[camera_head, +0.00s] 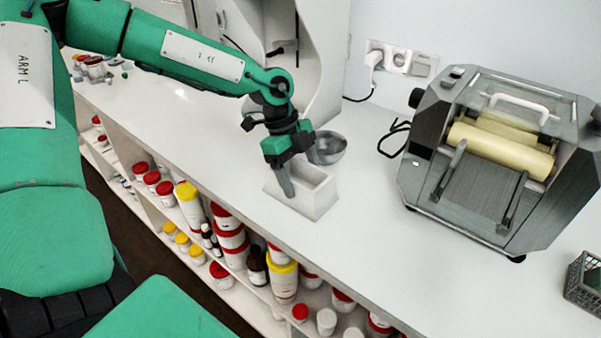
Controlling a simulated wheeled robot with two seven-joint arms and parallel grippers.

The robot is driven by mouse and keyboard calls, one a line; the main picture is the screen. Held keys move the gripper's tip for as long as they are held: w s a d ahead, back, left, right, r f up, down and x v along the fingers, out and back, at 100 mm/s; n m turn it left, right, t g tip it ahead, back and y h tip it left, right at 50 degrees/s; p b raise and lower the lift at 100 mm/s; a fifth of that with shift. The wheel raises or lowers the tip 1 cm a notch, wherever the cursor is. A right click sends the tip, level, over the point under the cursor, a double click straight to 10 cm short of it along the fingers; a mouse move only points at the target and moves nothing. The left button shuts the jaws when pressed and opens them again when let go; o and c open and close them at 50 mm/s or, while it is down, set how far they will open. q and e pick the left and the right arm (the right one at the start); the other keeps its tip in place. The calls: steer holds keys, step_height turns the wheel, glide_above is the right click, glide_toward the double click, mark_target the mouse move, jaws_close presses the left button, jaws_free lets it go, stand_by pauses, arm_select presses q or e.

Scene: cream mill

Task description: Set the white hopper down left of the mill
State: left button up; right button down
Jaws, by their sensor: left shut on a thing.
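The white hopper (318,196), an open-topped rectangular box, is on or just above the white counter, left of the mill; I cannot tell whether its base touches. My left gripper (284,182) points down at the hopper's left end and is shut on its wall. The fingers hide part of that wall. The mill (480,150), a grey machine with cream rollers and a white handle on its lid, stands at the right of the counter. A stretch of bare counter lies between it and the hopper. My right gripper is not in view.
A metal bowl (328,148) sits close behind the hopper, beneath a white machine (322,60). A cable and wall sockets (400,60) are behind. A grey basket (583,283) stands at the right edge. Shelves of jars (230,237) are below the counter's front edge.

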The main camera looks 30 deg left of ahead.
arm_select(q)
steer(key=shift+f, duration=0.1)
steer(key=o, duration=1.1)
steer(key=shift+c, duration=0.2)
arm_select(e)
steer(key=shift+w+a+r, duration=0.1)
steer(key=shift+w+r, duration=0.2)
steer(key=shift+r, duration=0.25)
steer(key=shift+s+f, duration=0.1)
arm_select(q)
steer(key=shift+w+a+r, duration=0.1)
steer(key=shift+a+r, duration=0.1)
steer(key=shift+r, duration=0.4)
steer(key=v, duration=1.1)
